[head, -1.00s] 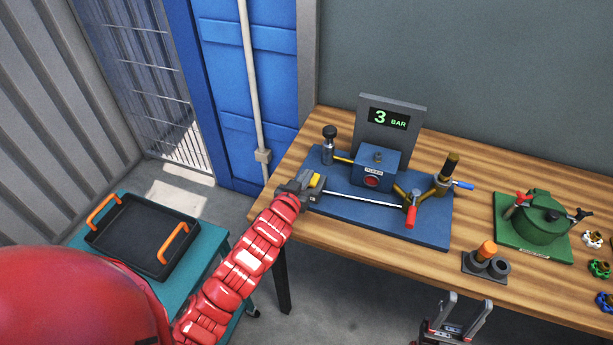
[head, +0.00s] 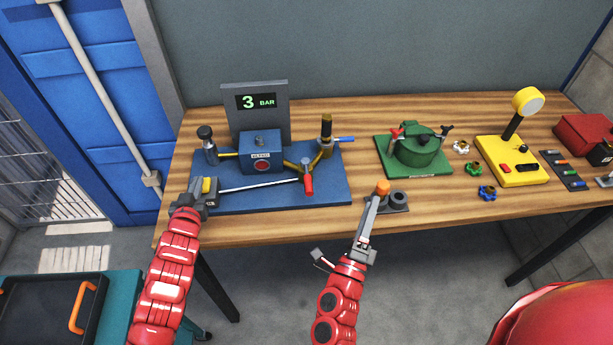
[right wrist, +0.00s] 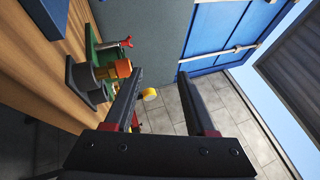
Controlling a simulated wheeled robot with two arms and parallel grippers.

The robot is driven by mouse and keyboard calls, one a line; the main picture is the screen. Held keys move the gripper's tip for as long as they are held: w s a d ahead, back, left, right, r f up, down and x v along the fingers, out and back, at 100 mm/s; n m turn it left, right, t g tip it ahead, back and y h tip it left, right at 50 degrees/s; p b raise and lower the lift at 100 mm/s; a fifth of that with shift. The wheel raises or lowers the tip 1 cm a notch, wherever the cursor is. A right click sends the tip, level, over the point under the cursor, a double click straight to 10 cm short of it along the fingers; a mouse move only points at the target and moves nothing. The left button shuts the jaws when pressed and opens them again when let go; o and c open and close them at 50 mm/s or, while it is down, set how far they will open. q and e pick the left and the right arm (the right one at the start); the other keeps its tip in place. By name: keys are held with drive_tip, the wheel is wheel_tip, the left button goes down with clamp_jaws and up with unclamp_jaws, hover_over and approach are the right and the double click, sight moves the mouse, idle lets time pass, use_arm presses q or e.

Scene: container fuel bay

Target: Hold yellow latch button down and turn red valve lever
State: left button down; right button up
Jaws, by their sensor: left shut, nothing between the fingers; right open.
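The yellow latch button (head: 206,186) sits at the front left of the blue valve panel (head: 230,202). My left gripper (head: 196,190) is shut with nothing between its fingers, at the button; whether it presses it down is too small to tell. The red valve lever (head: 308,185) is on the panel's front right, its red grip pointing toward the table's front edge. My right gripper (head: 346,228) is open and empty at the front edge, right of the lever and apart from it. In the right wrist view its open fingers (right wrist: 160,74) have nothing between them.
The display (head: 257,103) reads 3 BAR. An orange-topped plug (head: 382,188) stands in a dark holder by my right gripper and shows left of its fingers in the right wrist view (right wrist: 121,69). A green vessel (head: 416,153) and yellow gauge base (head: 512,160) stand further right.

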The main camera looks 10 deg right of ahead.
drive_tip(key=w+a+f+m+g+y, duration=0.1)
drive_tip(key=w+a+f+m+y, duration=0.1)
drive_tip(key=a+f+m+y, duration=0.3)
drive_tip(key=m+y, duration=0.3)
drive_tip(key=y, duration=0.2)
approach(308, 179)
drive_tip(key=shift+s+f, duration=0.3)
drive_tip(key=shift+f, duration=0.25)
drive_tip(key=w, duration=1.2)
drive_tip(key=shift+d, duration=0.2)
clamp_jaws()
